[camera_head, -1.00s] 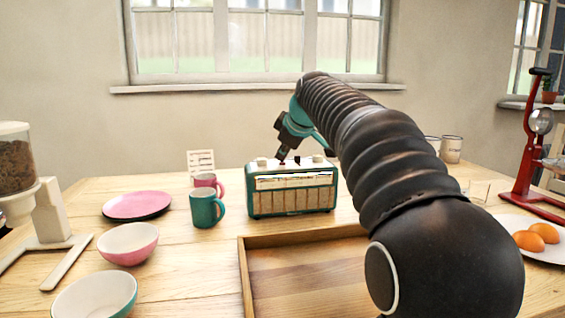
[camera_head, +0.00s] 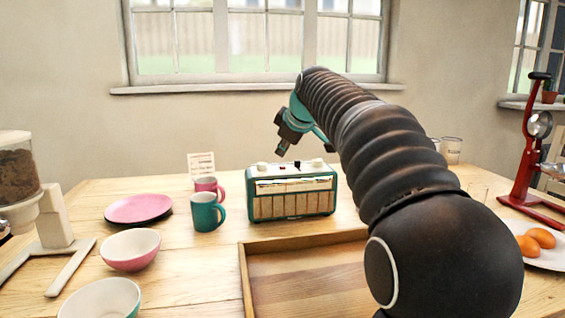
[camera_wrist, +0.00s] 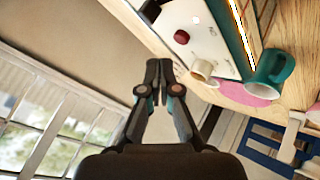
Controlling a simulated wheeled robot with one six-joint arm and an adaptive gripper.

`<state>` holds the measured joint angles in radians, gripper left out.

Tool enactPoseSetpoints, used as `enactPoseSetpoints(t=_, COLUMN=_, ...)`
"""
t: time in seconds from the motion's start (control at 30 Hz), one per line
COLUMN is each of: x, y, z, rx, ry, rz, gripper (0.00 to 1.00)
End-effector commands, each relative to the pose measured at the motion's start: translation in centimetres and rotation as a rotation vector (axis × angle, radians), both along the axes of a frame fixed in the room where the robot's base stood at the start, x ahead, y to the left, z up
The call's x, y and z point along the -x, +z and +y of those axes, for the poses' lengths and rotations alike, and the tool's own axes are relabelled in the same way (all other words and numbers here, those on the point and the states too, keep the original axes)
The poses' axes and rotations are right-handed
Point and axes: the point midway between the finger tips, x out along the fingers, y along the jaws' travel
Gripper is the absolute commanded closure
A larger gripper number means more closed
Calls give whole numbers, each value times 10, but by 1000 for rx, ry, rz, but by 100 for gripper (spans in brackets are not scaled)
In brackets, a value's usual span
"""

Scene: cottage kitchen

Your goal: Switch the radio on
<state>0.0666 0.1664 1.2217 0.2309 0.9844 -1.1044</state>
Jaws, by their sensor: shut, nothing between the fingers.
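The radio (camera_head: 292,205) is a teal and cream box standing upright on the table behind the wooden tray. Its front dial strip (camera_head: 294,185) looks bright and yellowish, and a glowing strip also shows along its edge in the wrist view. On its white top are cream knobs (camera_wrist: 201,68) and a round dark red button (camera_wrist: 181,36). My gripper (camera_head: 281,151) is shut and empty, pointing down just above the radio's top, with a small gap. In the wrist view its fingertips (camera_wrist: 159,68) are together, to the lower left of the button.
A teal mug (camera_head: 205,214) and a pink mug (camera_head: 206,184) stand close left of the radio. A pink plate (camera_head: 138,207) and bowls lie further left. The empty wooden tray (camera_head: 305,277) is in front. Eggs on a plate and a red stand (camera_head: 529,160) are at right.

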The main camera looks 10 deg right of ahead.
Motion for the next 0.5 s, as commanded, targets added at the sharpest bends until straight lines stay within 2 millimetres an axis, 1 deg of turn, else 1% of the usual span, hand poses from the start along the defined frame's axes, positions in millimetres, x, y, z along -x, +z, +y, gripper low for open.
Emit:
enactPoseSetpoints(t=0.03, x=0, y=9, z=0, rx=0, ry=0, rz=0, gripper=100)
enactPoseSetpoints(t=0.1, x=0, y=15, z=0, rx=0, ry=0, rz=0, gripper=100)
enactPoseSetpoints(t=0.5, x=-1, y=44, z=0, rx=0, ry=-1, rz=-1, gripper=100)
